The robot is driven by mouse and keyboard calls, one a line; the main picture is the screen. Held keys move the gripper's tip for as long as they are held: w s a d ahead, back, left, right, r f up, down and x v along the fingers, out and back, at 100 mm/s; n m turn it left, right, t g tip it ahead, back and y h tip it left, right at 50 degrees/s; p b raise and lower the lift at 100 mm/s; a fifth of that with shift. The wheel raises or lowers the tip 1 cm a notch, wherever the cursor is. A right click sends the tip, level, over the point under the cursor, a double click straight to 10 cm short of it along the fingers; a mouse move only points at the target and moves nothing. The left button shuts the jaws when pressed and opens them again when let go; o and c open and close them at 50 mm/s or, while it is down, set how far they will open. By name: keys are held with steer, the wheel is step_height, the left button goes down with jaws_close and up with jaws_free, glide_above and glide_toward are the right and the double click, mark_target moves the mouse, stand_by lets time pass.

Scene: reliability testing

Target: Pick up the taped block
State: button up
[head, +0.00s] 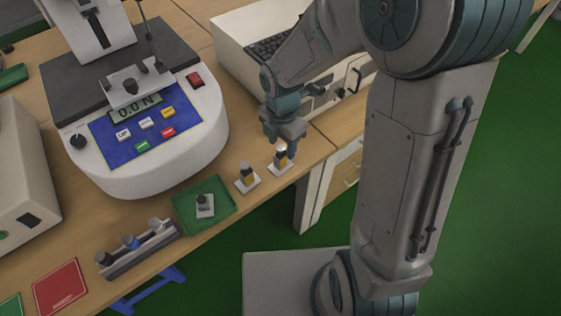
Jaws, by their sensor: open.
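Two small upright blocks with dark and yellow-orange parts stand on white square bases near the table's front edge. One is the left block (247,175), the other the right block (279,161). The yellow band may be tape; I cannot tell which is the taped block. My gripper (282,147) points down at the right block, with its fingers at or just above that block's top. The gripper is open. The fingers partly hide the block's top, and I cannot tell whether they touch it.
A green tray (183,218) holds a grey piece on a white base (205,206). A force tester (165,165) reading 0.0 N stands behind. A rack (138,252) with several knobbed tools is front left, near a red card (60,288).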

mark_target(281, 160)
step_height(281, 160, down, 8)
steer(key=shift+a+r+b, duration=0.15)
steer(key=shift+r+b, duration=0.1)
steer(key=shift+b, duration=0.05)
jaws_close()
